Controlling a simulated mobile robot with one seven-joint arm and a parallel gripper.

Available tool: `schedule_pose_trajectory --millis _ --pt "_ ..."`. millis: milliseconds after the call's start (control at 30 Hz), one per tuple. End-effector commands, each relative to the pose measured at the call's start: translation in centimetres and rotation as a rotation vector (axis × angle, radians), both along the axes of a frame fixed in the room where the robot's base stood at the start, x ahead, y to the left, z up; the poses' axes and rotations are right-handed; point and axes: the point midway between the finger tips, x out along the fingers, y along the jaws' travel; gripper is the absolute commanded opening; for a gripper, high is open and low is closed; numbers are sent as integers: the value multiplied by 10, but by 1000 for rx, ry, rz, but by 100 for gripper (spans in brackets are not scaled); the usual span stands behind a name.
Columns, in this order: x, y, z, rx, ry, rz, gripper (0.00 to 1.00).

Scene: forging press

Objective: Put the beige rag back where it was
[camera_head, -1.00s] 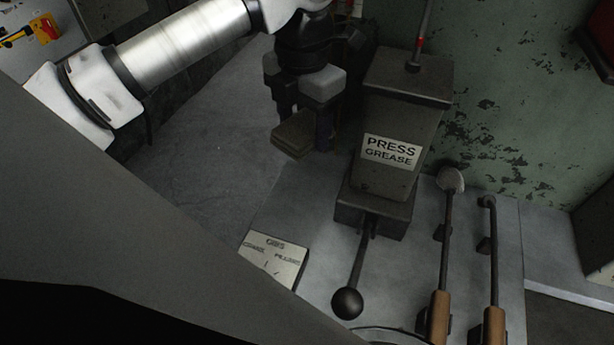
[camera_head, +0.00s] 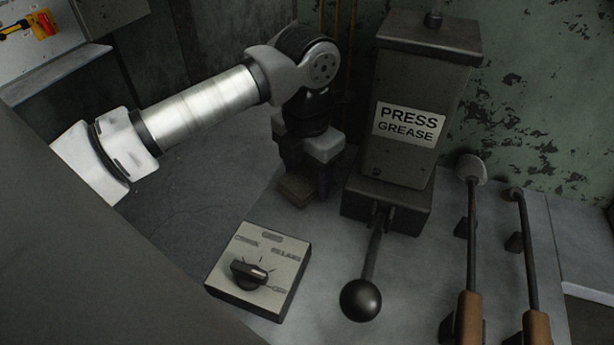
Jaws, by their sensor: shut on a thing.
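My gripper (camera_head: 309,186) points down, just left of the press grease box. It is shut on the beige rag (camera_head: 296,191), which looks like a small, flat, folded brownish pad in the dim light. The rag shows at the lower left of the fingers, low over the grey metal surface. I cannot tell whether it touches the surface. The fingers hide part of the rag.
The dark press grease box (camera_head: 420,85) stands close on the right, with a ball-ended lever (camera_head: 361,299) in front. A rotary switch box (camera_head: 259,271) sits nearer me. Grey surface left of my gripper is clear.

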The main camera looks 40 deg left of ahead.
Motion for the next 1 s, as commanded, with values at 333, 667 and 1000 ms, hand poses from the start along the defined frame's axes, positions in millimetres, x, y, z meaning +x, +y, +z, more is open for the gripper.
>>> schedule_pose_trajectory --millis 333,667,1000 --pt "0 0 -2 1 0 0 63" --pt "0 0 -2 0 0 0 81" --pt "1 1 25 3 -2 1 81"
